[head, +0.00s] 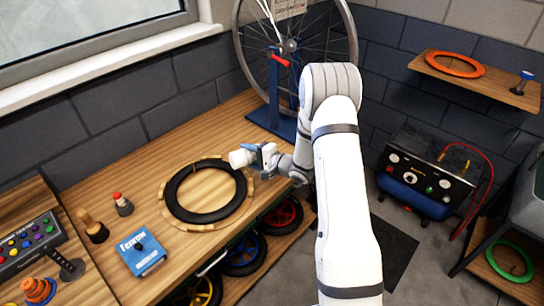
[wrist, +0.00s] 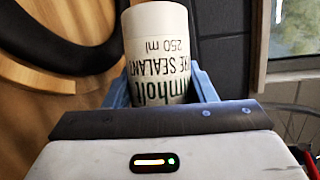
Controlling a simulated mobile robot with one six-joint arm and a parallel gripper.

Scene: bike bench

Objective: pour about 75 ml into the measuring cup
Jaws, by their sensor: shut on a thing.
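A white sealant bottle (wrist: 157,40) marked 250 ml stands out between the two blue fingers of my gripper (wrist: 160,92) in the wrist view. Its label reads upside down there. In the head view the bottle (head: 239,158) shows at the end of my gripper (head: 258,154), near the back right of the black tyre. It looks tilted toward the left; its height over the bench is hard to tell. My gripper is shut on it.
A black tyre (head: 178,203) lies on a round wooden holder on the bench (head: 96,179). To its left stand a small red-topped bottle (head: 122,204), a wooden-handled tool (head: 92,226) and a blue box (head: 141,254). A wheel in a blue stand (head: 274,85) is at the back.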

